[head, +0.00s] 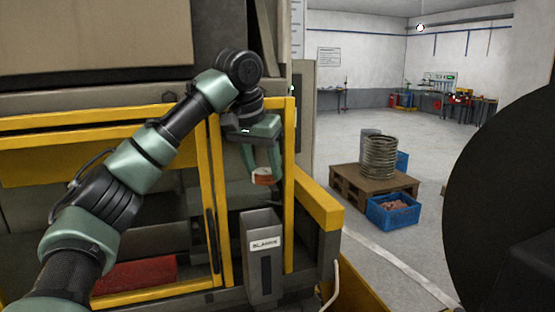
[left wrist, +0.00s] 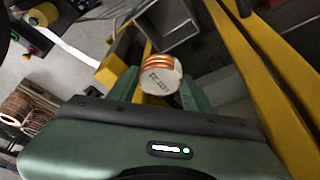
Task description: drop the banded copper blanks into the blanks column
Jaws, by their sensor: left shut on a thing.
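My left gripper (head: 262,172) is shut on a banded copper blank (head: 262,179), which shows at the fingertips. In the left wrist view the blank (left wrist: 160,77) has copper bands around it and a pale face with small dark marks, too small to read. It sits between the two green fingers. The blanks column (head: 259,272) is a tall grey box with a white label, standing below the gripper, with a clear gap between. Its open top (left wrist: 172,28) appears just beyond the blank in the left wrist view. My right gripper is not in view.
A yellow-framed machine (head: 213,205) stands behind the column, with a yellow rail (head: 318,205) to its right. A red block (head: 135,273) lies low inside the frame. A wooden pallet (head: 350,187) with a wire coil (head: 380,157) and a blue crate (head: 393,213) stand farther right on open floor.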

